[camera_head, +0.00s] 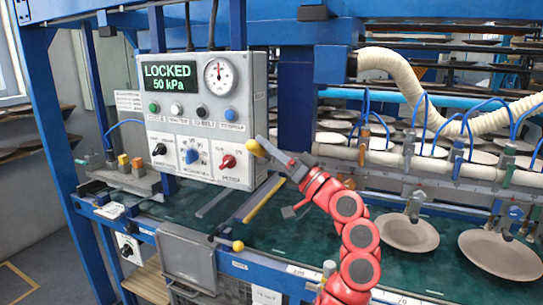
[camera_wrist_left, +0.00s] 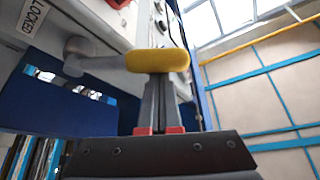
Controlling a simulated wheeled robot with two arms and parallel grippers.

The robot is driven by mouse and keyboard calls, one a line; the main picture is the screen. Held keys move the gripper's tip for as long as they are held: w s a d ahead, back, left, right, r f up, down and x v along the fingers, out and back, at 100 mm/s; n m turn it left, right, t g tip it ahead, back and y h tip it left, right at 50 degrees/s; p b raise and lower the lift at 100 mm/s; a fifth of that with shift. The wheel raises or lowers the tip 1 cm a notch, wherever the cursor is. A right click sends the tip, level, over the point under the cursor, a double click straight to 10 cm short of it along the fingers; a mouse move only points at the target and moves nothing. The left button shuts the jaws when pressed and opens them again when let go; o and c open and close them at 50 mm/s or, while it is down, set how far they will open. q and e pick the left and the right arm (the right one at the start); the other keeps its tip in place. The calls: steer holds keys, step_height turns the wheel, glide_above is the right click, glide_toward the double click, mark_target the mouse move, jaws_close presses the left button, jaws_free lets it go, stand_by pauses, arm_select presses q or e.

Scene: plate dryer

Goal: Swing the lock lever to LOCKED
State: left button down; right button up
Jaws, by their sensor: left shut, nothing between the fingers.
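The control panel (camera_head: 203,120) stands at the left in the head view, and its green display (camera_head: 168,77) reads LOCKED, 50 kPa. A lever with a yellow grip (camera_head: 257,148) is at the panel's right side. In the left wrist view the yellow grip (camera_wrist_left: 158,60) sits at the end of a grey arm (camera_wrist_left: 100,64). A LOCKED label (camera_wrist_left: 34,14) is at the upper left there. My left gripper (camera_head: 275,150) is shut and empty, its fingertips (camera_wrist_left: 160,78) right at the grip; I cannot tell if they touch it. My right gripper is out of view.
A round gauge (camera_head: 218,75) and several knobs are on the panel. A lower yellow knob (camera_head: 238,246) is near the grey box at the front. Plates (camera_head: 408,233) hang over the green bed at the right. A ribbed hose (camera_head: 430,92) runs above it.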

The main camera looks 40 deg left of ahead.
arm_select(q)
steer(key=f+n+g, duration=0.1)
steer(key=s+f+n+g+b, duration=0.1)
steer(key=n, duration=0.1)
steer(key=shift+s+d+f+y+b, duration=0.1)
steer(key=shift+d+f+y+b, duration=0.1)
steer(key=shift+y+b, duration=0.1)
steer(key=shift+s+d+f+b, duration=0.1)
steer(key=shift+s+f+b, duration=0.2)
steer(key=shift+f, duration=0.45)
steer(key=shift+s+f+b, duration=0.2)
steer(key=shift+s+f, duration=0.05)
steer(key=shift+f, duration=0.45)
steer(key=shift+f, duration=0.1)
